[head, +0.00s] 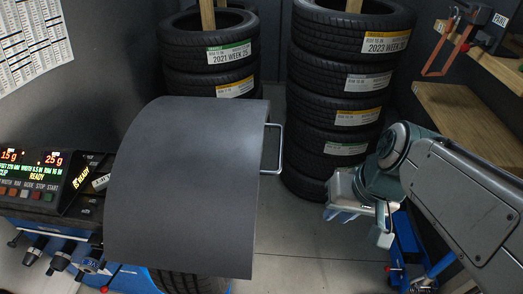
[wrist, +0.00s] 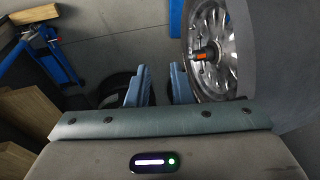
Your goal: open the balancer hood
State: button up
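The balancer hood (head: 190,185) is a dark grey curved cover that lies down over the wheel in the head view. A light metal bar handle (head: 280,150) stands out from its right edge. The tyre (head: 188,283) shows below the hood. My gripper (head: 364,226) is to the right of the handle and lower in the picture, apart from it, with its fingers spread and empty. In the wrist view my gripper (wrist: 158,84) has a clear gap between two blue-grey fingers. The wheel rim (wrist: 212,50) and the hood (wrist: 285,70) are at the right there; the handle is not visible.
The balancer's control panel (head: 40,175) is lit at the left. Tall tyre stacks (head: 310,100) (head: 190,55) stand behind. Wooden shelves (head: 470,115) are at the right, with a blue stand (head: 408,245) below. Bare floor (head: 310,235) lies between hood and gripper.

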jog(key=w+a+f+m+y+b, duration=0.1)
jog(key=w+a+f+y+b, duration=0.25)
jog(key=w+y+b, duration=0.35)
jog(key=w+d+r+m+t+y+b, duration=0.1)
jog(key=w+d+r+t+y+b, duration=0.15)
jog(key=w+r+t+y, duration=0.35)
jog(key=w+a+f+p, duration=0.3)
jog(key=w+a, duration=0.3)
jog(key=a, duration=0.6)
jog(key=shift+w+f+g+h, duration=0.3)
jog(key=shift+w+f+h, duration=0.1)
jog(key=shift+f, duration=0.15)
grip_shut()
